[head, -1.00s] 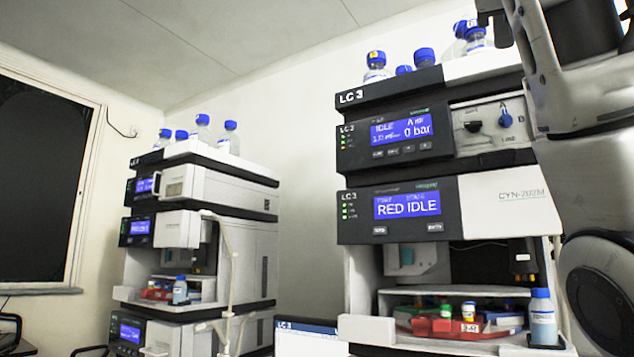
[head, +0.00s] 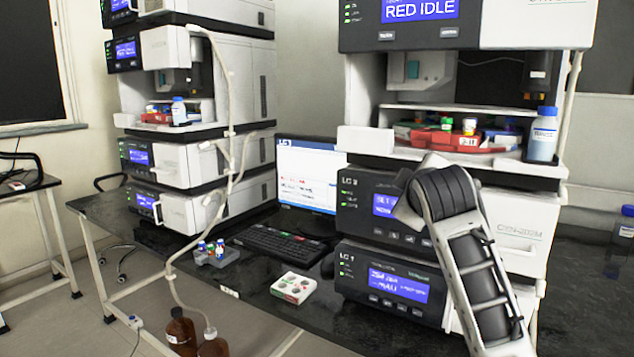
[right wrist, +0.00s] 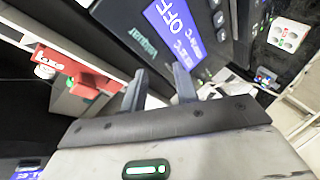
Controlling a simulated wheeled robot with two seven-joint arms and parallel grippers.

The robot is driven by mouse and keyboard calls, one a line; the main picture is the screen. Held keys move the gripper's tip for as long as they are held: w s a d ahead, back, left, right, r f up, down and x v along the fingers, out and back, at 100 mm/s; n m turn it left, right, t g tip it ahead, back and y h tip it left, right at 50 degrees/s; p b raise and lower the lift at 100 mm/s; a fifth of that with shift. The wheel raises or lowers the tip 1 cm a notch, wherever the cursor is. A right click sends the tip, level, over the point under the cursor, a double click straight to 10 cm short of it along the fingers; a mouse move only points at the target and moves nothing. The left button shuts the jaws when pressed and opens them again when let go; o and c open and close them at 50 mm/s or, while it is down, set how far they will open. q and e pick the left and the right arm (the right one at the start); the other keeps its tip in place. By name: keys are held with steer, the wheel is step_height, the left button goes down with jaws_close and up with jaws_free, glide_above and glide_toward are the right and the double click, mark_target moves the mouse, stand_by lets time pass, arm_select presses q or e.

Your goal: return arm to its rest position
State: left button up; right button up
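My right arm (head: 462,255) reaches up from the bottom right in the head view, in front of the lower modules of the right column stack (head: 355,205). Its gripper cannot be made out there. In the right wrist view my right gripper (right wrist: 160,82) has its two fingers apart with nothing between them. Behind the fingers are a blue module display (right wrist: 175,25) and, at left, a red tray (right wrist: 75,68). My left arm and gripper are not in view.
The left column stack (head: 190,165) has tubing down its front. A monitor (head: 305,178), keyboard (head: 270,245), vial rack (head: 217,255) and small white box (head: 293,287) are on the dark bench. Brown bottles (head: 181,333) stand low in front. A blue-capped bottle (head: 543,135) stands by the red tray.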

steer(key=s+a+f+m+g+y, duration=0.1)
steer(key=s+f, duration=0.3)
steer(key=f, duration=0.6)
steer(key=s+f+m+y, duration=0.1)
steer(key=s+f, duration=0.4)
steer(key=f, duration=0.4)
steer(key=s+a+f+m+g+y, duration=0.1)
steer(key=s+f, duration=0.3)
steer(key=f, duration=0.6)
steer(key=s+f+m+g+y, duration=0.1)
steer(key=s+f+m, duration=0.2)
steer(key=s, duration=0.8)
steer(key=s+a+f+m+y+p, duration=0.1)
steer(key=s+f+m, duration=0.1)
steer(key=s+f, duration=0.4)
steer(key=s, duration=0.5)
steer(key=shift+a+f+m+g, duration=0.15)
steer(key=shift+f+m+g, duration=0.1)
steer(key=shift+m+g, duration=0.15)
steer(key=shift+c, duration=0.3)
jaws_close()
